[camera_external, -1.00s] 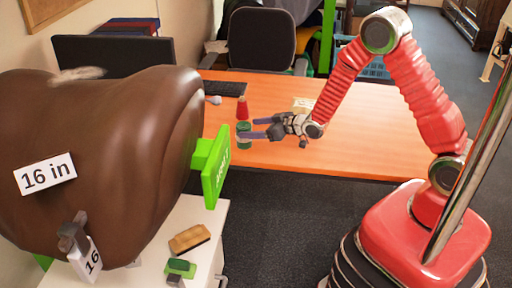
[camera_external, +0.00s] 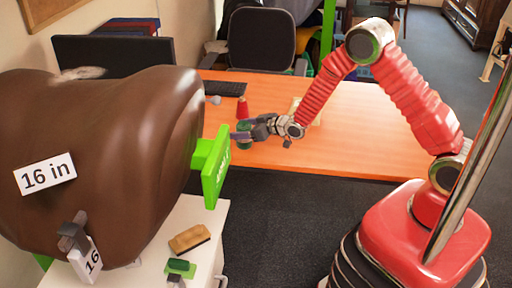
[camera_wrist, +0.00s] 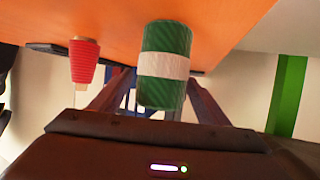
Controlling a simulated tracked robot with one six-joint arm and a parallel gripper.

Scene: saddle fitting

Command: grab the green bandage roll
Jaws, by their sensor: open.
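The green bandage roll (camera_wrist: 163,38) stands on the orange desk, with a white band around its middle. In the wrist view it sits in the centre, between the two fingers of my gripper (camera_wrist: 160,88). The fingers are open, one to each side of the roll, and I cannot tell whether either touches it. In the external view my gripper (camera_external: 241,136) is at the roll near the desk's left end and hides most of it; some green (camera_external: 244,125) shows there.
A red roll (camera_wrist: 84,60) stands close by on the desk, behind the green one in the external view (camera_external: 242,108). A keyboard (camera_external: 228,89) lies farther back. A brown saddle (camera_external: 120,130) and a bright green bracket (camera_external: 214,168) are at the left.

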